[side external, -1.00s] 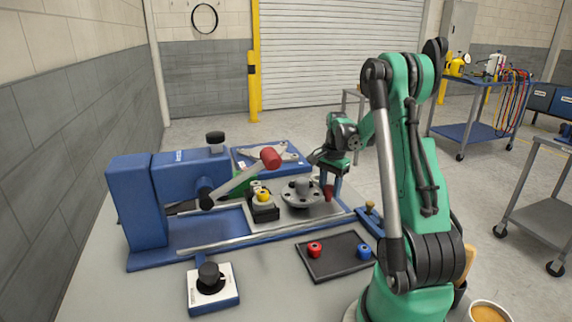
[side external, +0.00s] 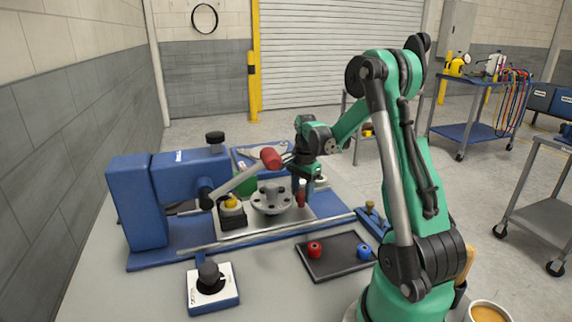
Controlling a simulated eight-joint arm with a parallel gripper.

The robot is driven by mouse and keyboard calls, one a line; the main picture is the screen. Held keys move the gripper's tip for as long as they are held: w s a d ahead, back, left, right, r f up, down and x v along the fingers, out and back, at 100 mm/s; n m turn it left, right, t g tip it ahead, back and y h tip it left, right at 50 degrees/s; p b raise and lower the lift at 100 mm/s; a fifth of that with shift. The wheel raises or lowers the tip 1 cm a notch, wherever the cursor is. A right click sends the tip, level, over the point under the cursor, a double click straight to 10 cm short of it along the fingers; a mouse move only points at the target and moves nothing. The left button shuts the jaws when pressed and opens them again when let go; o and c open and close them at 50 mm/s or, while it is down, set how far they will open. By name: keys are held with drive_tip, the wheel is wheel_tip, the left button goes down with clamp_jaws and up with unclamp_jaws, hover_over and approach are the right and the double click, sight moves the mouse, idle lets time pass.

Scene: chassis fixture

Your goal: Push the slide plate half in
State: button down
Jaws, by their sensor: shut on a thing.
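The grey slide plate (side external: 322,208) lies on the blue chassis fixture (side external: 165,256), its left part back toward the blue upright block. It carries a grey round flange (side external: 271,198) and a black block with a yellow top (side external: 231,211). A red upright handle (side external: 300,198) stands at the plate's right part. My gripper (side external: 304,187) points down and is shut on this red handle, just right of the flange. The fingertips are small in the picture and partly overlap the handle.
A lever with a red knob (side external: 271,158) slants up above the plate, left of my gripper. A black tray (side external: 338,256) with a red and a blue part lies in front. A dial box (side external: 212,287) stands front left. A blue plate (side external: 262,152) lies behind.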

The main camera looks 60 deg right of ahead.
drive_tip(key=shift+w+a, duration=0.55)
drive_tip(key=shift+c, duration=2.1)
unclamp_jaws()
drive_tip(key=shift+s+r, duration=0.1)
drive_tip(key=shift+r, duration=2.7)
